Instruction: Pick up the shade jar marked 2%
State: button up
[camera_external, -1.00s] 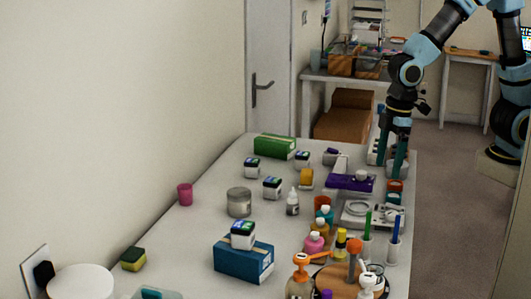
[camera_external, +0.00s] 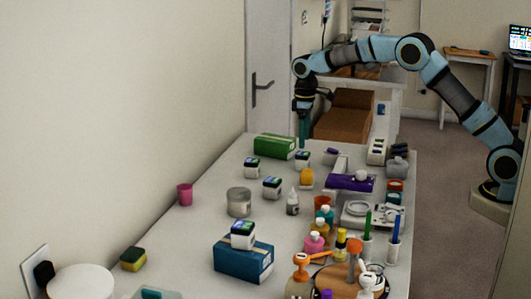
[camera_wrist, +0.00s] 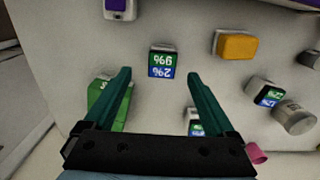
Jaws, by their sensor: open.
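A small white jar with a green and blue label (camera_wrist: 163,62) stands on the table beyond my fingertips in the wrist view. Its label is upside down there and one line reads 2%. In the external view this jar (camera_external: 302,160) stands right of the green box. Similar jars stand nearby: one (camera_wrist: 195,128) partly behind my right finger, another (camera_wrist: 266,93) to the right, and one (camera_external: 242,235) on a blue box. Their labels are too small to read surely. My gripper (camera_external: 303,144) is open and empty, pointing down above the table's far end; its fingers (camera_wrist: 158,76) are spread.
The green box (camera_external: 274,146) stands close by on the left. A yellow-orange block (camera_wrist: 236,45), a grey tin (camera_wrist: 295,117) and a pink cup (camera_external: 185,194) stand around the jars. Bare table lies between the jars.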

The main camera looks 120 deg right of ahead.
aim_at(303, 154)
jog(key=shift+w+f+p, duration=0.15)
jog(key=shift+f+p, duration=0.5)
jog(key=shift+f, duration=1.45)
jog(key=shift+w+f+p, duration=0.1)
jog(key=shift+f+p, duration=0.55)
jog(key=shift+f, duration=1.4)
jog(key=shift+c, duration=0.3)
grip_shut()
